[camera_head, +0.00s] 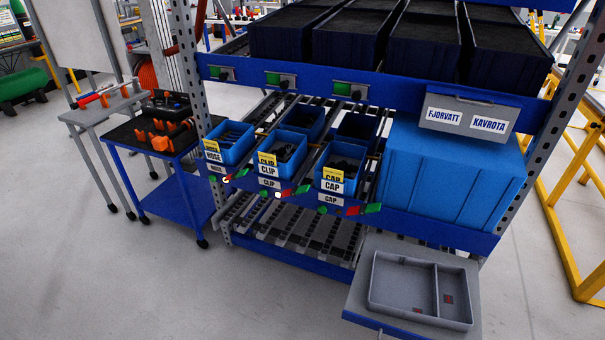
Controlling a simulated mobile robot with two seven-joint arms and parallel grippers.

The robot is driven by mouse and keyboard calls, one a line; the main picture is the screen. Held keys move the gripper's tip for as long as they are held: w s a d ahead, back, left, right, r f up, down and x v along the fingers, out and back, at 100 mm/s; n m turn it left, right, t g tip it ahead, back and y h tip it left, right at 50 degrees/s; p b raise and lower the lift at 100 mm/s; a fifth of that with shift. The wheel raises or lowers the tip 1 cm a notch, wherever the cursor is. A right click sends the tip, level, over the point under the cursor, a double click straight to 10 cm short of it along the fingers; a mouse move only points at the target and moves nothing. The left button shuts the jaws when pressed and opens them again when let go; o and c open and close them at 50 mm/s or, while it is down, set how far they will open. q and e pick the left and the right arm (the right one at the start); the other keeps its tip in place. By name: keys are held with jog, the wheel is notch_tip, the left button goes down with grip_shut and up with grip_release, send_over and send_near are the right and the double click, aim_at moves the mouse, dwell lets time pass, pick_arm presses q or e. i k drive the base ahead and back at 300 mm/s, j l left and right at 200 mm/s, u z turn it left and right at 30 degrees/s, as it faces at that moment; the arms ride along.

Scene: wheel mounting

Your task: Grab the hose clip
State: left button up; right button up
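Dark clips lie in the small blue bin labelled CLIP (300,158), in the middle of the front row on the rack. The single clips are too small to tell apart. To its left stands the blue bin labelled HOSE (249,150), with dark pieces inside. To its right stands the blue bin labelled CAP (359,180), also with dark parts inside. Neither of my grippers shows in the head view.
A grey two-compartment tray (390,283) sits on a stand at the front right. A large blue crate (450,180) fills the rack's right side. A blue cart (180,198) with black and orange parts stands left. Open floor lies in front.

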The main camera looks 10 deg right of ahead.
aim_at(280, 154)
jog(key=z, duration=0.4)
jog(key=i+j+z, duration=0.25)
jog(key=z, duration=0.15)
jog(key=i+j+z, duration=0.2)
jog(key=j+z, duration=0.25)
jog(key=i+j+z, duration=0.1)
jog(key=j, duration=0.35)
jog(key=i+j+z, duration=0.15)
jog(key=j, duration=0.25)
jog(key=i+j, duration=0.1)
jog(key=j, duration=0.5)
jog(key=i+j, duration=0.15)
jog(key=j, duration=0.2)
